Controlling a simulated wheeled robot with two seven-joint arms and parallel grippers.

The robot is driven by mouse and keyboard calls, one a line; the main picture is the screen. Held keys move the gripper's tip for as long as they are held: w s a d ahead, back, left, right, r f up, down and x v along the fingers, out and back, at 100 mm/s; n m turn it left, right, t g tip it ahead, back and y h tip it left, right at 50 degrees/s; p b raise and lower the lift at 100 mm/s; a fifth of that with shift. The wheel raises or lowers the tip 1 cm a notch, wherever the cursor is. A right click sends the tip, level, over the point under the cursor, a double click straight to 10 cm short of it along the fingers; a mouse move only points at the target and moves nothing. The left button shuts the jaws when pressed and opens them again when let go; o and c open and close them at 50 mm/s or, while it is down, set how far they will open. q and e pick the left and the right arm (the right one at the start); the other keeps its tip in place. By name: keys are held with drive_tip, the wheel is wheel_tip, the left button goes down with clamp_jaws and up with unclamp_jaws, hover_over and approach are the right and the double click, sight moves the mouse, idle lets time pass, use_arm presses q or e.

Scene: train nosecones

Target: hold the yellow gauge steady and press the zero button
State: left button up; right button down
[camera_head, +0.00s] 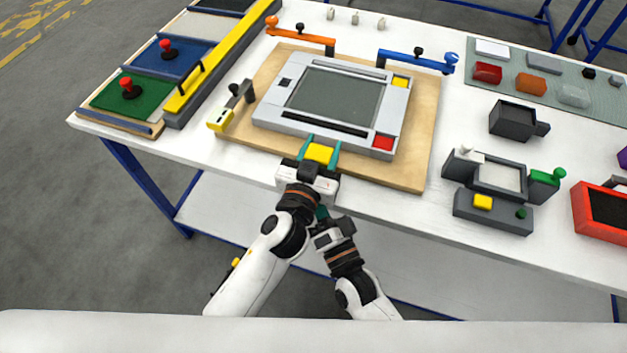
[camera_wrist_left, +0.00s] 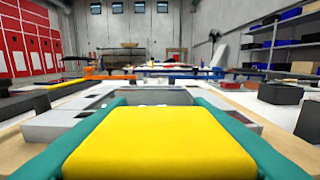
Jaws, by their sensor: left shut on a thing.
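My left gripper (camera_head: 320,151) is shut on a plain yellow block, which I take for the yellow gauge (camera_head: 319,154). The block sits between the teal fingers at the near edge of a grey framed plate (camera_head: 270,115). In the left wrist view the yellow gauge (camera_wrist_left: 158,142) fills the space between the fingers, its top smooth and bare. No button shows on it, and I cannot pick out a zero button. My right gripper (camera_head: 322,214) is below and beside the left wrist, off the table's near edge. Its fingers are mostly hidden by the left arm.
The plate lies on a wooden board (camera_head: 425,150) with an orange clamp (camera_head: 305,36), a blue clamp (camera_head: 420,62) and a yellow-tipped clamp (camera_head: 232,106).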

drive_tip(key=shift+w+d, duration=0.1)
drive_tip(key=shift+w, duration=0.2)
idle(0.4)
drive_tip(key=shift+s+a, duration=0.3)
drive_tip(key=shift+s, duration=0.6)
drive_tip(key=shift+s+a, duration=0.25)
drive_tip(key=shift+s, duration=0.55)
drive_tip(key=shift+s+a, duration=0.3)
drive_tip(key=shift+s, duration=0.5)
drive_tip(key=shift+s+a, duration=0.25)
drive_tip(key=shift+s, duration=0.55)
use_arm(q)
drive_tip(key=o, duration=1.2)
